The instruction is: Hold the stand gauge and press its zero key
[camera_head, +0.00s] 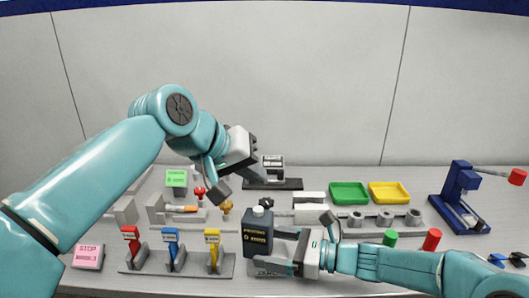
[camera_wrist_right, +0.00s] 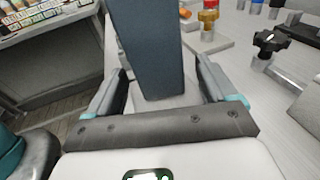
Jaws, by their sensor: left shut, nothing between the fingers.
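A dark blue-grey upright box with a light two-line label, which I take to be the stand gauge (camera_head: 257,236), stands near the front middle of the bench. In the right wrist view it is a dark slab (camera_wrist_right: 150,50) between the fingers. My right gripper (camera_head: 281,250) comes in from the right with its fingers either side of the box. A gap shows between the box and the right-hand finger in the right wrist view. My left gripper (camera_head: 261,177) is shut and empty, higher and behind the box. I cannot make out the zero key.
A small device on a black base (camera_head: 273,184) stands behind. Green (camera_head: 349,193) and yellow (camera_head: 389,192) trays lie at the back right. A blue press (camera_head: 458,195) stands far right. A rack with red, blue and yellow tags (camera_head: 175,263) is front left. A black knob (camera_wrist_right: 270,42) stands near the right gripper.

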